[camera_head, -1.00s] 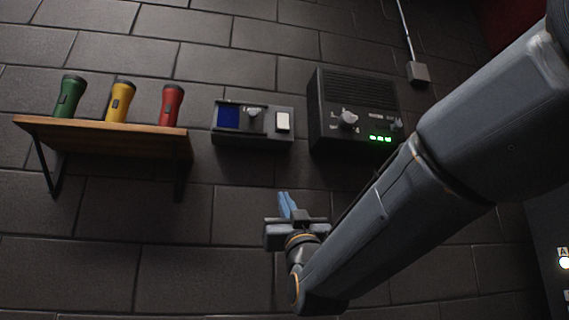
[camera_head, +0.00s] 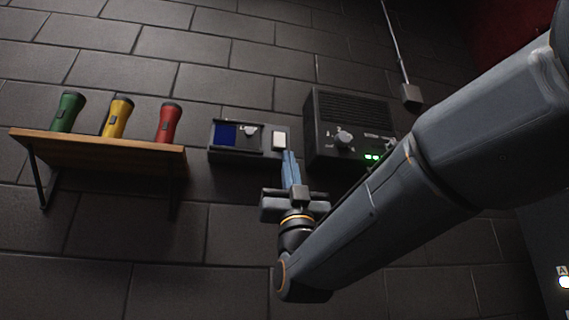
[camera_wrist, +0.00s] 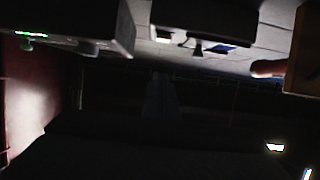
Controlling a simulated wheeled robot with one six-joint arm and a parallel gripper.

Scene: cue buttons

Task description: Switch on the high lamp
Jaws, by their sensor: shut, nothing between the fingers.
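My gripper (camera_head: 290,156) is shut and empty, its blue-grey fingers pointing up. In the head view its tips appear just below a white rocker switch (camera_head: 279,139) on a small dark wall panel (camera_head: 235,151). I cannot tell whether they touch the panel. The panel also has a blue screen (camera_head: 223,134) and a knob (camera_head: 250,131). In the wrist view my fingers (camera_wrist: 161,97) are dim, and the panel (camera_wrist: 170,34) shows at the top. I see no lamp that I can name as the high lamp.
A wooden shelf (camera_head: 100,150) at left holds green (camera_head: 67,112), yellow (camera_head: 117,118) and red (camera_head: 168,123) flashlights. A larger black box (camera_head: 345,105) with a knob and green lights is right of the panel. A conduit ends in a small box (camera_head: 411,95). The brick wall below is clear.

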